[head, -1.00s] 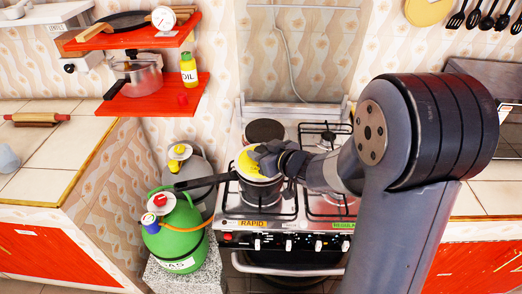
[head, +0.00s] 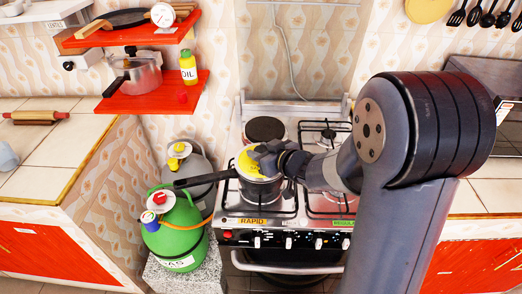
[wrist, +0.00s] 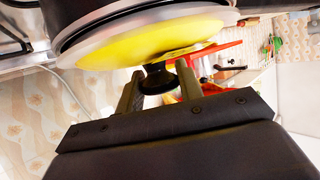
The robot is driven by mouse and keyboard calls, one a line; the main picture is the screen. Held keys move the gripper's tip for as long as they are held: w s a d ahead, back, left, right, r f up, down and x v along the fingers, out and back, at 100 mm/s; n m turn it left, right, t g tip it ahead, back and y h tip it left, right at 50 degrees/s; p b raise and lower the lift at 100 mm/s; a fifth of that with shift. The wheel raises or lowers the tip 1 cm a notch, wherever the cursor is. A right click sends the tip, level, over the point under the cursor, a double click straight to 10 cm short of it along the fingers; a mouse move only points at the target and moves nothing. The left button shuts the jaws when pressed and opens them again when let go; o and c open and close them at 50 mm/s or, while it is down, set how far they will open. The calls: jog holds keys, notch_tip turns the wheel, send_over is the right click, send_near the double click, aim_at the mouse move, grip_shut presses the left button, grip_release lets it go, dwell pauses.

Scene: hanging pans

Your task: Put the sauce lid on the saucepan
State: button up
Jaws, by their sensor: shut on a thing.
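The saucepan (head: 262,190) stands on the front left burner of the stove, its long dark handle pointing left. The round yellow sauce lid (head: 246,164) is at the top of the saucepan, partly covered by my gripper (head: 265,155). In the wrist view the yellow lid (wrist: 150,38) fills the upper part, with a pale rim beside it. Its black knob (wrist: 158,80) is between the two fingers of my gripper (wrist: 159,84), which is shut on it. I cannot tell whether the lid lies flat on the saucepan's rim all round.
A green gas bottle (head: 176,235) and a grey one (head: 200,165) stand left of the stove (head: 285,222), near the handle. A red shelf (head: 150,103) above left holds a pot and an oil bottle (head: 188,68). A dark hotplate (head: 265,130) is behind the saucepan.

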jog(key=shift+f, duration=0.2)
dwell(0.4)
jog(key=o, duration=1.2)
jog(key=shift+o, duration=0.2)
jog(key=shift+s+d, duration=0.1)
jog(key=p+v, duration=0.1)
jog(key=v, duration=0.9)
jog(key=shift+s+r, duration=0.2)
jog(key=shift+s, duration=0.05)
jog(key=shift+w, duration=0.1)
